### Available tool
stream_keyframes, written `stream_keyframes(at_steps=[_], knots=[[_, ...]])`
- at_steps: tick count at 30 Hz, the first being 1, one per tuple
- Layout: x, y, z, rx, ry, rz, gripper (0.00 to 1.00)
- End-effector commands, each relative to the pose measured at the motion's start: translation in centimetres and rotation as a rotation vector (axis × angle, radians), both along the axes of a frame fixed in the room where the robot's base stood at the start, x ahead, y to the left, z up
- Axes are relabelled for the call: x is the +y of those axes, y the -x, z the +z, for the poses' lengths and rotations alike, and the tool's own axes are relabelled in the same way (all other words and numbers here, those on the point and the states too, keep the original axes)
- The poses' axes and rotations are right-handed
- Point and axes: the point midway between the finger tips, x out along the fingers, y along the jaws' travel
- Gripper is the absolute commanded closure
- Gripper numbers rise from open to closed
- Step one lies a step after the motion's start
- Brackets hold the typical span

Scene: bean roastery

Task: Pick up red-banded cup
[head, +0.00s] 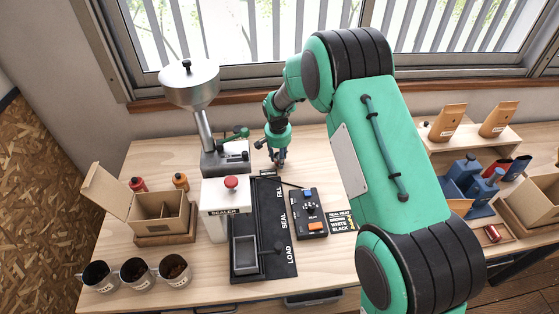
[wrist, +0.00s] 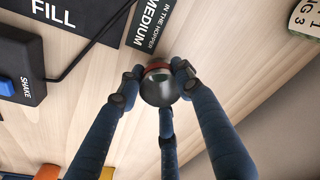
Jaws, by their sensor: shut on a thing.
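My gripper (head: 279,158) is at the back of the bench, just right of the hopper stand and beyond the FILL end of the black board. In the wrist view its blue fingers close around a small round metallic cup with a red band (wrist: 158,87), touching it from several sides. The cup's mouth faces the camera and looks dark and shiny. In the head view the fingers mostly hide the cup. I cannot tell whether it touches the bench or hangs just above it.
The black LOAD-SEAL-FILL board (head: 263,200) and control box (head: 308,212) lie in front. The hopper stand (head: 224,158) and sealer (head: 226,207) stand left. Mugs (head: 135,274) stand front left, an open box (head: 160,217) behind them. Bags (head: 447,122) and blue containers (head: 462,172) stand right.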

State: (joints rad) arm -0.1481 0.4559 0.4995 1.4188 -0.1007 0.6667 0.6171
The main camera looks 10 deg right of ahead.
Motion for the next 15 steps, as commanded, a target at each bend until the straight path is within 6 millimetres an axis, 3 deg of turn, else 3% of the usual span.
stream_keyframes(at_steps=[15], knots=[[0.0, -0.1, 7.5, -0.002, 0.0, -0.001, 0.83]])
